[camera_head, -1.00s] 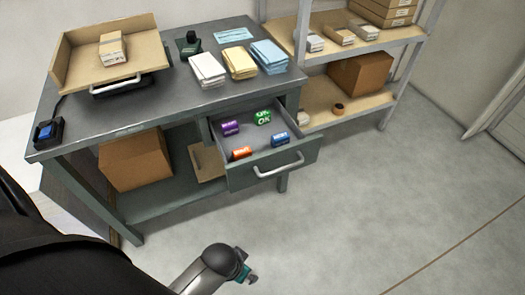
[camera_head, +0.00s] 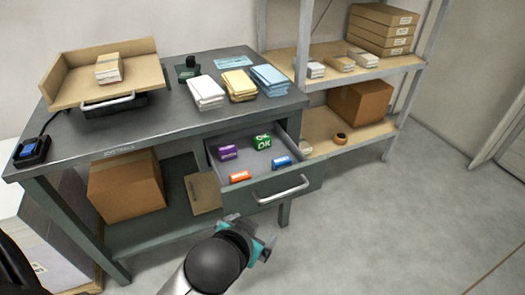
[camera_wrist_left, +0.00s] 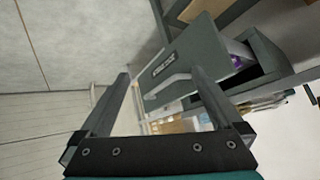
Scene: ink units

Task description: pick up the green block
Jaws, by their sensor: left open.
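My left gripper (camera_head: 254,232) is in front of and below the drawer front, apart from the block. The left wrist view shows its two fingers (camera_wrist_left: 162,80) spread and empty, with the drawer front and handle beyond them. The green block is hidden in that view. My right gripper is not in view.
The drawer also holds a purple block (camera_head: 227,152), an orange block (camera_head: 239,176) and a blue block (camera_head: 281,162). The drawer handle (camera_head: 284,190) sticks out in front. Envelope stacks (camera_head: 206,90) lie on the desk (camera_head: 150,112) above. A shelf (camera_head: 360,134) stands right; floor ahead of it is clear.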

